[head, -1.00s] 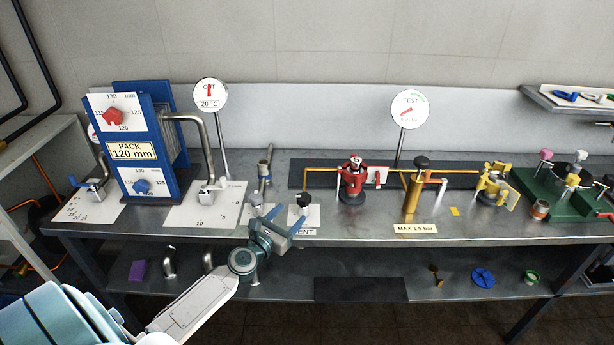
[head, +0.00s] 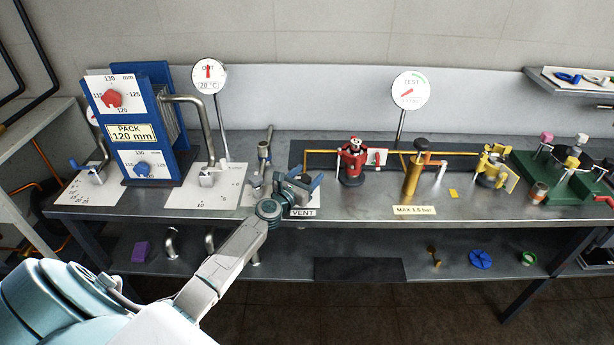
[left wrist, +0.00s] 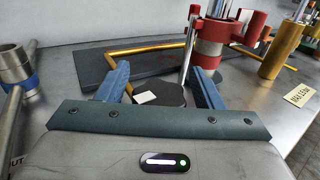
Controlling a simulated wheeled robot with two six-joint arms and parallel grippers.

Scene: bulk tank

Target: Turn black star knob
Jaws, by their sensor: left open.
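A black knob (left wrist: 172,94) with a white mark on top lies between my left gripper's blue fingers in the left wrist view. In the head view this black knob (head: 306,178) is partly hidden by the gripper, above the white plate marked VENT. My left gripper (head: 302,186) is open, with one finger on each side of the knob; I cannot tell whether they touch it. It also shows in the left wrist view (left wrist: 160,88). My right gripper is not in view.
A red valve (head: 352,163) stands just right of the knob, with a yellow pipe (left wrist: 150,48) behind. A yellow cylinder (head: 413,180) with a black top stands further right. A steel lever valve (head: 264,155) is to the left. The bench front is mostly clear.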

